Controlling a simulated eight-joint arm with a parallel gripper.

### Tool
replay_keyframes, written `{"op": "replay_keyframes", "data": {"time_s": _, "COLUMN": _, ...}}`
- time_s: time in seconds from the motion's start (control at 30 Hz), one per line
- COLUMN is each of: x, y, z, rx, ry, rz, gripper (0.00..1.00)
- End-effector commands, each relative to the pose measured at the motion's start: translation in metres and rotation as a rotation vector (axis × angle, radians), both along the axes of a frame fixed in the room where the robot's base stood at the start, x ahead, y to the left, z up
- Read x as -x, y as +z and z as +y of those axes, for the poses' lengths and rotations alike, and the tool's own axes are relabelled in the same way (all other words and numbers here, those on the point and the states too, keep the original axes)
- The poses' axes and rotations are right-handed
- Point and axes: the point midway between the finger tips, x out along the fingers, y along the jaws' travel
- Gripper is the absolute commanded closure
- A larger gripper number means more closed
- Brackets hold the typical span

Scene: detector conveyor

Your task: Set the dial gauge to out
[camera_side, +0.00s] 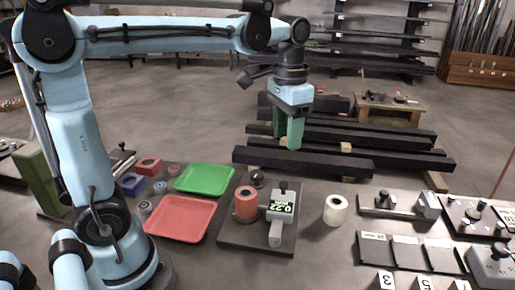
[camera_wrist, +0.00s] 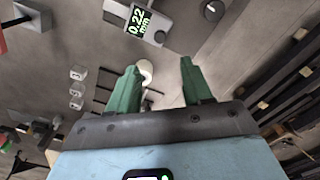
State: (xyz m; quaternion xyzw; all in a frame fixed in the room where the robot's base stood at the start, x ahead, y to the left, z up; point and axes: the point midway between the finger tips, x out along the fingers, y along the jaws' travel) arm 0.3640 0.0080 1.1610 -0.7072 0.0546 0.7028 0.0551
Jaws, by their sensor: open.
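The dial gauge (camera_side: 276,234) is a grey body with a black-topped post and a green-lit display reading 0.22 mm. It stands on a dark base plate (camera_side: 232,239) beside an orange-red cylinder (camera_side: 246,204). In the wrist view the gauge (camera_wrist: 165,14) is at the top edge, partly cut off, its display readable. My gripper (camera_side: 289,143) has green fingers and hangs in the air well above and behind the gauge, touching nothing. In the wrist view my gripper (camera_wrist: 160,65) shows its fingers apart and empty. I cannot tell the gauge's in or out setting.
A white roll (camera_side: 335,210) stands right of the base plate. A green tray (camera_side: 204,179) and a red tray (camera_side: 181,218) lie left. Several small blue and red parts lie beyond the trays. Fixtures and number blocks (camera_side: 384,281) fill the right. Dark beams (camera_side: 310,160) lie behind.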

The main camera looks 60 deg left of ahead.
Motion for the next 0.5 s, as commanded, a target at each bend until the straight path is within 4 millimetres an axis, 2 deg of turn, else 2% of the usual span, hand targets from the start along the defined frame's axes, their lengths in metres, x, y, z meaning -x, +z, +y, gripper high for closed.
{"op": "replay_keyframes", "data": {"time_s": 0.17, "x": -0.001, "y": -0.008, "z": 0.0, "rx": 0.001, "ry": -0.002, "rz": 0.009, "gripper": 0.5}}
{"op": "replay_keyframes", "data": {"time_s": 0.5, "x": -0.001, "y": -0.058, "z": 0.0, "rx": 0.0, "ry": -0.002, "rz": 0.007, "gripper": 0.5}}
